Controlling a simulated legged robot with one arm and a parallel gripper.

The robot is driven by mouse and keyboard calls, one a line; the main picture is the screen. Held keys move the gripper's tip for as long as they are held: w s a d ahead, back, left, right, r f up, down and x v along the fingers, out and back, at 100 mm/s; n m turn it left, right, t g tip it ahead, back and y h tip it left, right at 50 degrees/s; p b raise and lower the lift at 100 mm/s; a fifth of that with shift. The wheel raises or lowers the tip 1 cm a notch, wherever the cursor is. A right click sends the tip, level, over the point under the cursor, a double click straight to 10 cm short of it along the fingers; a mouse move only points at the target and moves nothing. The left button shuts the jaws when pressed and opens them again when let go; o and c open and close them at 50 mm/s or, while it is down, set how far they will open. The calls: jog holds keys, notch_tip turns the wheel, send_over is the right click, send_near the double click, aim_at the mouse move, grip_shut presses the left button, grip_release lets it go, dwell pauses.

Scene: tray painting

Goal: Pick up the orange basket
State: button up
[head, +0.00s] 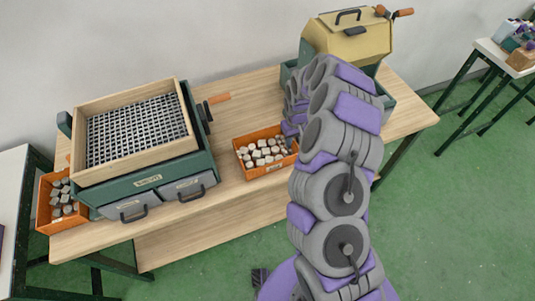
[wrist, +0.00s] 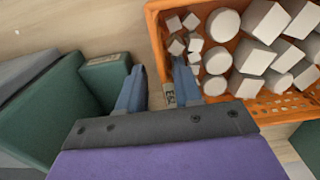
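An orange basket (head: 262,169) filled with white blocks sits on the wooden table, right of the green machine. It fills the upper right of the wrist view (wrist: 157,45), with a small label on its near side. A second orange basket (head: 43,211) with greyish pieces is at the table's left end. My gripper (wrist: 158,82) is open at the first basket's near left corner. Its right finger overlaps the basket and its left finger is outside, with basket wall showing between them. Whether either finger touches is unclear. In the head view my arm hides the gripper.
A green machine with a mesh tray (head: 137,131) and two drawers stands left of the first basket. A yellow-lidded machine (head: 352,47) stands at the back right behind my arm. Bare table top (head: 232,125) lies between the machines.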

jog(key=shift+a+f, duration=0.25)
jog(key=shift+f, duration=0.45)
jog(key=shift+a, duration=0.3)
jog(key=shift+d, duration=0.45)
jog(key=c, duration=0.6)
grip_shut()
jog(key=shift+a, duration=0.3)
